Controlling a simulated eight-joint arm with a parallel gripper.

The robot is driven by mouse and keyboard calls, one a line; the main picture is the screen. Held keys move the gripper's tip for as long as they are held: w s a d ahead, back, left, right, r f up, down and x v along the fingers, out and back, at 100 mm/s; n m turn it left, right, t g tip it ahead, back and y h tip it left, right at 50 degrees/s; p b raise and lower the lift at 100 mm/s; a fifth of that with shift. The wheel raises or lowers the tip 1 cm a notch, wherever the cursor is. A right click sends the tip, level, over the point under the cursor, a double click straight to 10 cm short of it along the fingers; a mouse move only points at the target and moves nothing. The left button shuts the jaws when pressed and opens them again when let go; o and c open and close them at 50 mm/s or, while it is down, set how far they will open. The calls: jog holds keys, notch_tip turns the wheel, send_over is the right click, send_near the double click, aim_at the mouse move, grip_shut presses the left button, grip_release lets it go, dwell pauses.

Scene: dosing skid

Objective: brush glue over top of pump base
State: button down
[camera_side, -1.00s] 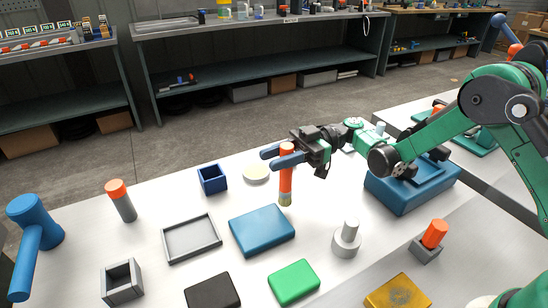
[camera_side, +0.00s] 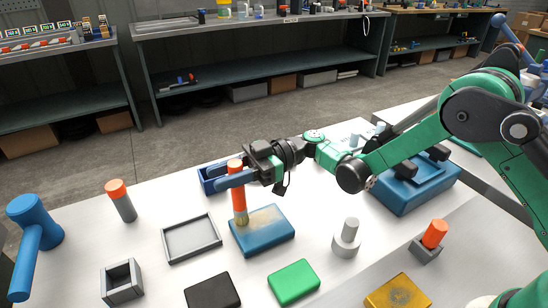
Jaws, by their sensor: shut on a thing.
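My gripper (camera_side: 224,175) is shut on an orange-handled brush (camera_side: 238,200) and holds it upright, bristles down. The tan bristles (camera_side: 241,219) meet the top of a flat blue block (camera_side: 262,241) near its back left corner. This block seems to be the pump base. A tan, glue-like patch (camera_side: 266,218) covers part of its top towards the back and middle. The pale round dish behind it is hidden by my gripper.
A grey tray (camera_side: 192,238) lies left of the block, and a small blue box (camera_side: 211,178) stands behind. A green block (camera_side: 294,282), black block (camera_side: 212,291) and grey stepped cylinder (camera_side: 346,238) stand in front and right.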

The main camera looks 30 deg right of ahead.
jog(key=shift+d, duration=4.6)
jog(key=shift+s+a, duration=0.85)
jog(key=shift+a, duration=4.15)
notch_tip(320, 180, up, 8)
jog(key=shift+d, duration=0.1)
